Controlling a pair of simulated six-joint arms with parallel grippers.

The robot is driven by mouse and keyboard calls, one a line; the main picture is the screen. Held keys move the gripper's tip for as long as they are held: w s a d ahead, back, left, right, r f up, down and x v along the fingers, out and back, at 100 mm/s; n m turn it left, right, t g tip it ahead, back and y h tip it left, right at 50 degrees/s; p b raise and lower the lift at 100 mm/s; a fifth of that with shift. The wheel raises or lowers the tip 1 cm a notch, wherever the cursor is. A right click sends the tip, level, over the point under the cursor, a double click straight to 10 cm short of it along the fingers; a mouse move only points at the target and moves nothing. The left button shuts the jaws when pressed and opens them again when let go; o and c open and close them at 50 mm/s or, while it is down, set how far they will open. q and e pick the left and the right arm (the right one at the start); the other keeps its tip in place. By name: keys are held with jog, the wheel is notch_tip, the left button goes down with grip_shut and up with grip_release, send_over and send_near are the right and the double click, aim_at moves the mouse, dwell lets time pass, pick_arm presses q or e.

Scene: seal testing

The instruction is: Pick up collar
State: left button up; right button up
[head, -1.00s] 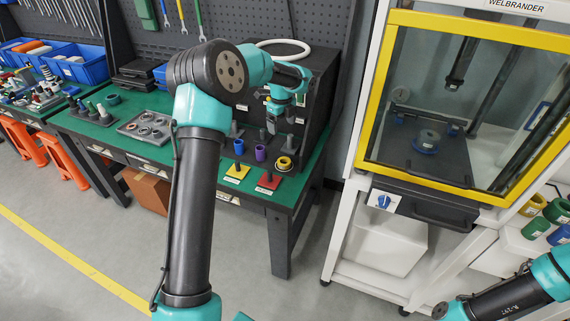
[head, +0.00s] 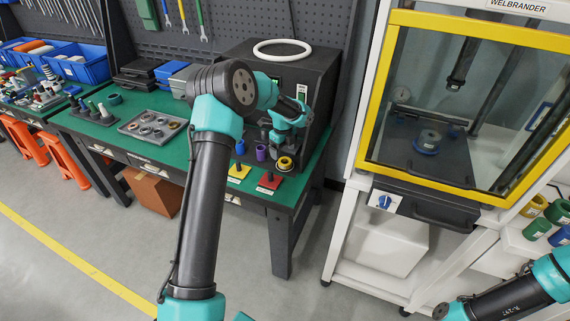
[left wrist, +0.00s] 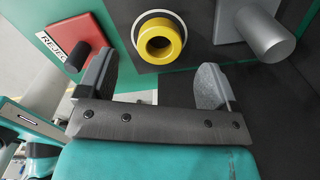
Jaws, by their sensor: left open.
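A yellow ring-shaped collar (head: 285,163) sits at the front right of the dark stand on the green bench. In the left wrist view the yellow collar (left wrist: 160,40) shows its dark central hole, with a white and black ring around its base. My left gripper (left wrist: 155,78) is open and empty, its two fingers apart, with the collar ahead of the gap and not touched. In the head view the left gripper (head: 283,143) is just above the collar, its fingers partly hidden. My right arm enters at the lower right; its gripper is out of view.
A grey peg (left wrist: 265,32) stands right of the collar in the left wrist view. A red plate with a dark peg (left wrist: 78,45) is on the left. Blue (head: 240,147) and purple (head: 261,153) pieces stand nearby. A yellow-framed machine (head: 470,183) stands to the right.

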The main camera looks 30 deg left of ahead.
aim_at(285, 159)
pick_arm(q)
jog(key=shift+s+d+f, duration=0.1)
jog(key=shift+d+f, duration=0.1)
jog(key=shift+f, duration=1.1)
jog(key=shift+d+f, duration=0.2)
jog(key=shift+f, duration=1.1)
jog(key=shift+c, duration=0.2)
jog(key=c, duration=1.3)
jog(key=shift+o, duration=0.2)
jog(key=shift+r, duration=0.55)
notch_tip(285, 159, up, 3)
jog(key=shift+f, duration=0.1)
jog(key=s+d, duration=0.2)
jog(key=s, duration=0.2)
jog(key=s+d, duration=0.3)
jog(key=s, duration=0.2)
jog(key=s+d+r, duration=0.1)
jog(key=s+d, duration=0.2)
jog(key=s, duration=0.1)
jog(key=shift+s+d+r, duration=0.1)
jog(key=shift+s+d, duration=0.1)
jog(key=shift+s, duration=0.1)
jog(key=shift+w, duration=0.1)
